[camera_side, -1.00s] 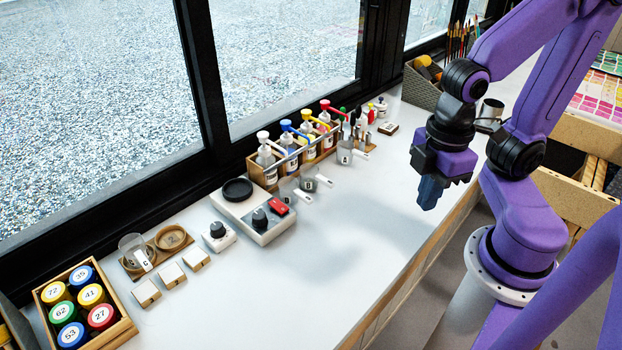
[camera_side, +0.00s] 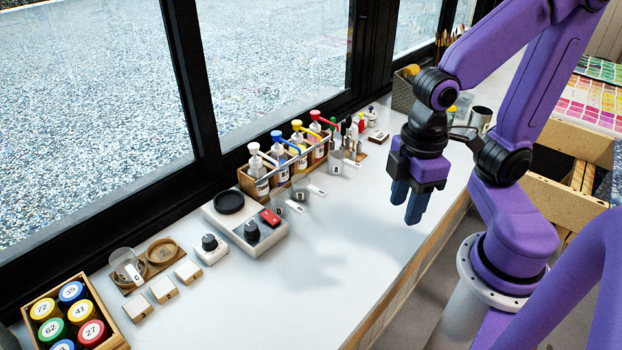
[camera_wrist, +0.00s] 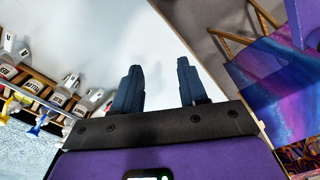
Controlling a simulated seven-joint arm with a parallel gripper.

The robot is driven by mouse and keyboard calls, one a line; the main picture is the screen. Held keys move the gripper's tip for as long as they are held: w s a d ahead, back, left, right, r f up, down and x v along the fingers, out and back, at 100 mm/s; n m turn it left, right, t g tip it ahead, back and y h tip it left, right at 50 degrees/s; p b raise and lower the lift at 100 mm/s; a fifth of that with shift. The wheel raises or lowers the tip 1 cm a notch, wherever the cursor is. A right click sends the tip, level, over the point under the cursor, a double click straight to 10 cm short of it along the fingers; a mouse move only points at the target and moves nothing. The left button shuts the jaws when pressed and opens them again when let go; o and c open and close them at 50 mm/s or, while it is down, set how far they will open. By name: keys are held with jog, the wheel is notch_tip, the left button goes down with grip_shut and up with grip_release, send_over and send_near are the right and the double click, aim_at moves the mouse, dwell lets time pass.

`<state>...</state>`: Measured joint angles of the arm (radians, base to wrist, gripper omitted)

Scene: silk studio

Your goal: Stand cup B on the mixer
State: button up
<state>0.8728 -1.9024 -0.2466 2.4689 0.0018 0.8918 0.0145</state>
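Several clear cups with pale handles stand in front of the pump bottles in the side view. The middle one (camera_side: 299,188) seems to carry the letter B, but the label is too small to be sure. The mixer looks to be the white box with a black round plate (camera_side: 230,202), a dark knob and a red switch, left of these cups. The plate is empty. My gripper (camera_side: 407,211) is open and empty, pointing down above the counter, right of the cups and apart from them. In the wrist view its two dark fingers (camera_wrist: 160,88) stand apart with nothing between them.
A wooden rack of pump bottles (camera_side: 285,165) runs behind the cups. The counter's front (camera_side: 340,260) is clear.

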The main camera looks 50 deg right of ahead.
jog(key=w+f+m, duration=0.3)
jog(key=w+m, duration=0.3)
jog(key=w, duration=0.7)
jog(key=m, duration=0.6)
send_over(318, 190)
notch_tip(318, 190, down, 7)
jog(key=shift+s+a, duration=0.1)
jog(key=shift+f, duration=3.05)
jog(key=shift+c, duration=0.3)
grip_shut()
